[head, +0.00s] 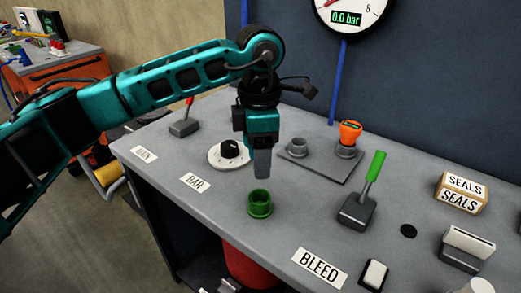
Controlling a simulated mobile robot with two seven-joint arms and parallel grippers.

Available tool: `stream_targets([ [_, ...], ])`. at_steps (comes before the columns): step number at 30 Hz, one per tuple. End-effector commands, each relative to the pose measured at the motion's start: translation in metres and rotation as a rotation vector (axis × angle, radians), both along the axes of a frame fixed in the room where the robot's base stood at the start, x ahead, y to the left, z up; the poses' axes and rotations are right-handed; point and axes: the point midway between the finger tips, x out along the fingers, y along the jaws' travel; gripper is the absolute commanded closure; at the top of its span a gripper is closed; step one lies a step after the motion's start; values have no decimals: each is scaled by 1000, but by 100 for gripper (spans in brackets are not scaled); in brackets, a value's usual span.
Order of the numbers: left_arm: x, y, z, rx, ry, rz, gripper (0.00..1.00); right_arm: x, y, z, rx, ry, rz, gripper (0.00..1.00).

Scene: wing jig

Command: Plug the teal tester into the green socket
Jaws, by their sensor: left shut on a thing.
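The green socket (259,205) is a short open cup on the grey bench, and I see nothing in it. My left gripper (262,172) points straight down above the green socket, with a gap between them. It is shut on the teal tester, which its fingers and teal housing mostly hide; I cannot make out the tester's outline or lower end. My right gripper is not in view.
An orange tester (350,132) stands in a grey socket on a plate (318,166), beside an empty grey socket (298,147). A dial (229,150), a green-handled lever (367,192), a red-tipped lever (185,124) and a SEALS box (461,192) stand around.

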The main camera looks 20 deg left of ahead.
Motion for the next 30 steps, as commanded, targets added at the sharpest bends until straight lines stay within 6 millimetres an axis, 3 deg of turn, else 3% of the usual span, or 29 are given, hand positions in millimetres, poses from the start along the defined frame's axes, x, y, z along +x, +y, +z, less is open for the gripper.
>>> stream_targets([
  [18, 0, 0, -63, 0, -1, -4, 68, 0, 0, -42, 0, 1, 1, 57],
  [30, 0, 0, -67, 0, -1, -4, 68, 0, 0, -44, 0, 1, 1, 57],
])
